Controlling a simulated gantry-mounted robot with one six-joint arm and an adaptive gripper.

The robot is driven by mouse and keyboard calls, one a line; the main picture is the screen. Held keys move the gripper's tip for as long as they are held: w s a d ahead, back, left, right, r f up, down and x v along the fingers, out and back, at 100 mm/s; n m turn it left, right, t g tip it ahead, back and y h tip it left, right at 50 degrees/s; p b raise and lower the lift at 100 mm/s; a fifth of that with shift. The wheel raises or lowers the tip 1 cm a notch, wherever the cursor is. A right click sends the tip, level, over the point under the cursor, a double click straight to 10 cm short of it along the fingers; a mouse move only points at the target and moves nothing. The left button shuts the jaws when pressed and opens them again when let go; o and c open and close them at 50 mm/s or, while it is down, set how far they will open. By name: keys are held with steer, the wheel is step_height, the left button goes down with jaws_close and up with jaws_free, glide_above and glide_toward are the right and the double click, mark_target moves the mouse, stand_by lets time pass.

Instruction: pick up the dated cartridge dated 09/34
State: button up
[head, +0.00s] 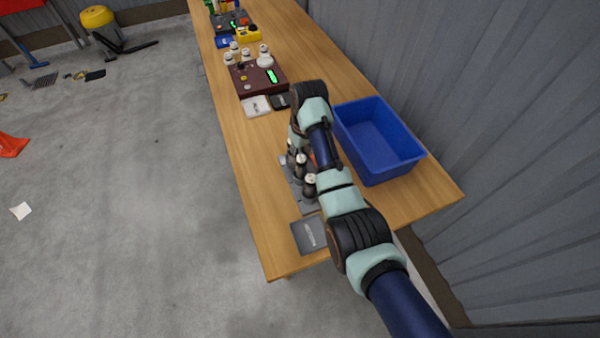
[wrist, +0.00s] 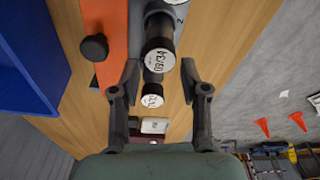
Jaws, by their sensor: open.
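A black cartridge with a white round end (wrist: 158,60) stands in the wrist view, its label upside down and apparently reading 09/34. My gripper (wrist: 160,76) is open, its two fingers on either side of this cartridge's end, with nothing held. A second black cartridge with a white end (wrist: 152,96) is just below it in the wrist view; its date is unclear. In the head view, dark cartridges with pale tops (head: 310,181) stand on a grey rack (head: 311,207), partly hidden by my arm. My gripper's fingers are hidden there.
A blue bin (head: 378,139) stands right of my arm, and also fills the wrist view's upper left (wrist: 40,50). A black knob (wrist: 94,48) sits on an orange strip (wrist: 118,22). A dark plate (head: 309,235) lies at the table's near end. A maroon device (head: 258,78) stands farther back.

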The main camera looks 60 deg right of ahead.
mark_target(301, 165)
step_height(301, 165, down, 7)
steer(key=shift+w+f+b, duration=0.1)
steer(key=shift+b, duration=1.1)
jaws_close()
